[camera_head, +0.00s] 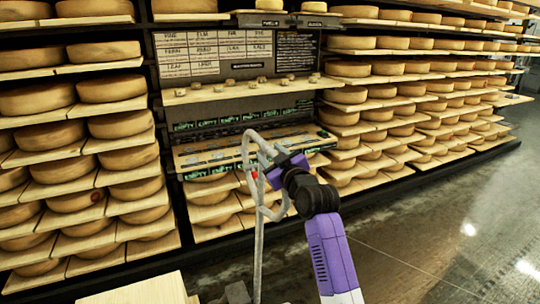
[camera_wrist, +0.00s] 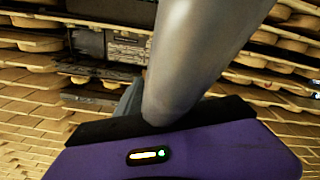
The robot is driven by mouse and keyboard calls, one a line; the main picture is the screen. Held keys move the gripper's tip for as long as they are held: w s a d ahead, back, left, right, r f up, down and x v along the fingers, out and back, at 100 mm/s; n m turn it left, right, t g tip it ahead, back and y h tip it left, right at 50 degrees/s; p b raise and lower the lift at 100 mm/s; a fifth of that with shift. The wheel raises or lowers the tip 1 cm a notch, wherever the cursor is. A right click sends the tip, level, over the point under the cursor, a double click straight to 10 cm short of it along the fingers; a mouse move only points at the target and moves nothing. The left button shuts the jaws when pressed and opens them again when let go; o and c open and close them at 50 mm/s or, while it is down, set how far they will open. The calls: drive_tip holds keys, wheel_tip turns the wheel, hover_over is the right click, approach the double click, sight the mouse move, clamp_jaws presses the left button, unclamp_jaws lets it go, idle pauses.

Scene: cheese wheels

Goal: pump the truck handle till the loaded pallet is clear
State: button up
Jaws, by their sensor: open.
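The truck handle (camera_head: 259,240) is a grey metal loop on a tall shaft, standing upright in front of the shelves in the head view. My gripper (camera_head: 268,172) is at the right side of the loop, its purple body and dark wrist reaching in from the lower right. In the wrist view the grey handle bar (camera_wrist: 195,60) passes close in front of the purple gripper body (camera_wrist: 180,155). The jaws are open; the fingertips are largely hidden, and I cannot tell whether they touch the bar. A pale wooden surface (camera_head: 140,291) shows at the bottom left; the forks are out of view.
Shelves of cheese wheels (camera_head: 75,200) fill the left and the right (camera_head: 400,115). A board with labels (camera_head: 215,55) and a ledge with small items (camera_head: 245,88) stand between them. The shiny floor (camera_head: 460,220) at the right is clear.

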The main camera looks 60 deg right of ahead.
drive_tip(key=b+v, duration=0.1)
drive_tip(key=v, duration=0.6)
drive_tip(key=shift+s+a+b, duration=0.15)
drive_tip(key=shift+b, duration=0.15)
drive_tip(key=shift+f, duration=0.1)
idle(1.6)
drive_tip(key=shift+f+b, duration=0.25)
drive_tip(key=shift+b, duration=1)
drive_tip(key=m+b, duration=0.1)
drive_tip(key=b, duration=0.3)
drive_tip(key=shift+f, duration=0.2)
drive_tip(key=m+b, duration=0.1)
drive_tip(key=b, duration=0.2)
drive_tip(key=shift+s+r, duration=0.1)
drive_tip(key=shift+s, duration=0.15)
drive_tip(key=shift+s+r+m+b, duration=0.15)
drive_tip(key=shift+r+m+b, duration=0.2)
drive_tip(key=shift+b, duration=0.3)
drive_tip(key=shift+w+d, duration=0.3)
drive_tip(key=shift+w, duration=0.15)
drive_tip(key=x, duration=0.6)
drive_tip(key=shift+w+d+p, duration=0.2)
drive_tip(key=shift+w+p, duration=0.1)
drive_tip(key=shift+p, duration=0.1)
